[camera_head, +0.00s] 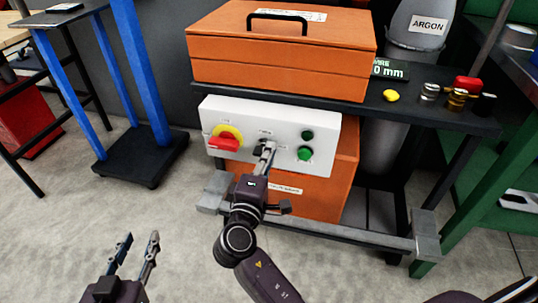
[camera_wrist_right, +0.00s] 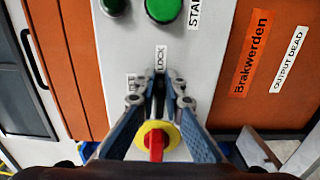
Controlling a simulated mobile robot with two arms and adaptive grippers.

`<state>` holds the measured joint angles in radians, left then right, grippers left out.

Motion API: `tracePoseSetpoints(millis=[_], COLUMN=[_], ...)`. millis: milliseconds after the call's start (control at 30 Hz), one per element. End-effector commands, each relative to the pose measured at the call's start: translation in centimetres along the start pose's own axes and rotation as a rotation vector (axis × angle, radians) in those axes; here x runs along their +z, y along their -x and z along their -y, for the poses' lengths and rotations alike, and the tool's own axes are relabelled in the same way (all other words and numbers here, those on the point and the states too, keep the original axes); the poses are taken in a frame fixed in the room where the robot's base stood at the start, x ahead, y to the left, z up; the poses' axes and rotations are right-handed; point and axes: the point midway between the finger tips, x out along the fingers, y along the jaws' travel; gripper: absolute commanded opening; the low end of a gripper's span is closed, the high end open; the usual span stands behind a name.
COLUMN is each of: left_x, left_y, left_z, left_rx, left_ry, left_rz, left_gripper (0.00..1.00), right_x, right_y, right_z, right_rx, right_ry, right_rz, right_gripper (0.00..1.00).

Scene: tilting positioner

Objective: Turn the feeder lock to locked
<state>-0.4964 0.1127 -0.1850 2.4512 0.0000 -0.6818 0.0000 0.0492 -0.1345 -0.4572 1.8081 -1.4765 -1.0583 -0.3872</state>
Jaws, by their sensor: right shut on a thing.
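The feeder lock (camera_head: 263,143) is a small dark switch in the middle of the white control panel (camera_head: 318,125). It is mostly hidden by my right gripper (camera_head: 268,150), whose fingertips are shut on it. In the right wrist view the fingertips of my right gripper (camera_wrist_right: 159,90) come together beside the LOCK label (camera_wrist_right: 160,58); the switch between them is hidden, so its setting cannot be told. My left gripper (camera_head: 138,240) is open and empty, low at the left, away from the panel.
A red knob on a yellow ring (camera_head: 225,140) sits left of the lock, close to my fingers in the wrist view. Two green buttons, one of them (camera_head: 305,154) lower, are on the right. An orange toolbox (camera_head: 280,60) stands above on the dark cart shelf (camera_head: 440,112).

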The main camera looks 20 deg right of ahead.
Motion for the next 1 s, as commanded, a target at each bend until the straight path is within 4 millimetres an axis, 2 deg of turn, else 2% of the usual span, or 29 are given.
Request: tracePoseSetpoints(millis=[467,500,633,1000], left_x=[-0.58,-0.57,-0.57,-0.51], left_y=[-0.07,-0.08,-0.08,-0.06], left_z=[-0.07,-0.07,-0.06,-0.11], left_rx=[0.001,0.001,0.001,0.002], left_ry=[0.000,0.000,0.000,0.001], left_rz=[-0.025,-0.025,-0.025,-0.023], left_gripper=[0.33,0.33,0.33,0.33], right_x=[0.09,0.09,0.07,0.02], right_y=[0.02,0.02,0.02,0.00], right_z=[0.19,0.20,0.17,0.07], right_rx=[-0.004,-0.004,-0.004,-0.001], right_ry=[-0.012,-0.012,-0.011,-0.010], right_rz=[0.003,0.003,0.002,0.001], right_gripper=[0.00,0.11,0.25,0.27])
